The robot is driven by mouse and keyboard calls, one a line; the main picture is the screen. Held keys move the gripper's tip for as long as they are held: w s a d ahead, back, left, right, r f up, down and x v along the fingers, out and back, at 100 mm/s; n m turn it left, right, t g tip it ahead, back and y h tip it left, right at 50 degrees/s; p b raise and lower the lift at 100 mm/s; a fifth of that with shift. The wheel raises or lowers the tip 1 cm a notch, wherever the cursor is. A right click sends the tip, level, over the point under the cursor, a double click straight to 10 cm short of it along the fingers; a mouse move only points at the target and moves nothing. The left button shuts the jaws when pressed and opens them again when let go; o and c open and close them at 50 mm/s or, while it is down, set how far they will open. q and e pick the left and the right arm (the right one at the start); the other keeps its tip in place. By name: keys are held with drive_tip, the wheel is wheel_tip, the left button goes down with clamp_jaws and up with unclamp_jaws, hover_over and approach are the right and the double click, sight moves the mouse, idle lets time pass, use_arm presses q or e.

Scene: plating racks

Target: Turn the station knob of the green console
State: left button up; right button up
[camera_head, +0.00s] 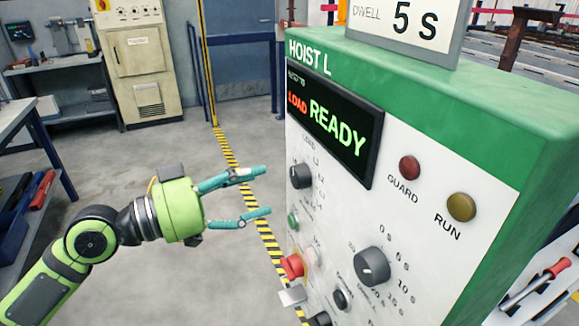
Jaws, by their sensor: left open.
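The green console (440,110) stands at the right, with a white front panel and the label HOIST L. Its display (335,124) reads LOAD in red and READY in green. A dark grey knob (301,175), with LOAD and L-numbered labels around it, sits under the display and looks like the station knob. My left gripper (265,191) has two teal fingers spread apart with nothing between them. It points at the panel from the left, with its tips a little left of that knob and not touching it. My right gripper is not in view.
A second dark knob (372,267) with seconds marks sits lower right. A red emergency button (292,267) and a green button (293,220) lie below the station knob. Guard (409,167) and run (461,207) lamps are at right. Floor left of the console is open.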

sight(294, 176)
use_arm(q)
drive_tip(key=d+p, duration=0.1)
drive_tip(key=d, duration=0.1)
drive_tip(key=d+r+p, duration=0.1)
drive_tip(key=shift+w+p, duration=0.25)
drive_tip(key=shift+p, duration=0.05)
drive_tip(key=p+x, duration=0.1)
drive_tip(key=x, duration=0.2)
drive_tip(key=shift+w+d+f, duration=0.1)
drive_tip(key=shift+f, duration=0.05)
drive_tip(key=shift+d+f, duration=0.1)
drive_tip(key=shift+d, duration=0.05)
drive_tip(key=shift+w, duration=0.1)
drive_tip(key=c, duration=1.1)
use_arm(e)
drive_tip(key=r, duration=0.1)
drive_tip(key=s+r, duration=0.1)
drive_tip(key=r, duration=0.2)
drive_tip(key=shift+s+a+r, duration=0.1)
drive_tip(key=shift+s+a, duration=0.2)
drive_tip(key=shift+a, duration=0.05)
